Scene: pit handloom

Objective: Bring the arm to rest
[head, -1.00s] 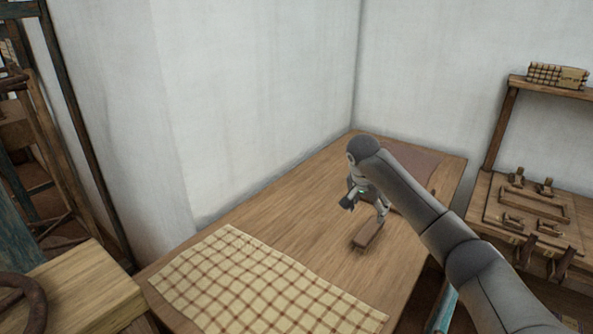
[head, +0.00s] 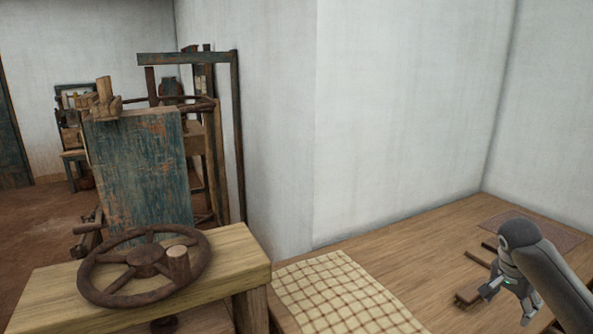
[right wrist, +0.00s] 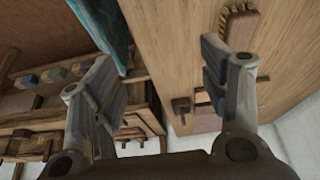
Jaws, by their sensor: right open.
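My right gripper (head: 508,298) is at the lower right of the head view, over the wooden table (head: 425,235). Its jaws are open. In the right wrist view its two fingers (right wrist: 155,88) stand wide apart, with nothing between them. The arm comes in from the right edge. My left gripper is not in view.
A checked cloth (head: 345,295) covers the table's near part. A rusty wheel (head: 145,262) lies on a bench at left. Walls close the table's back.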

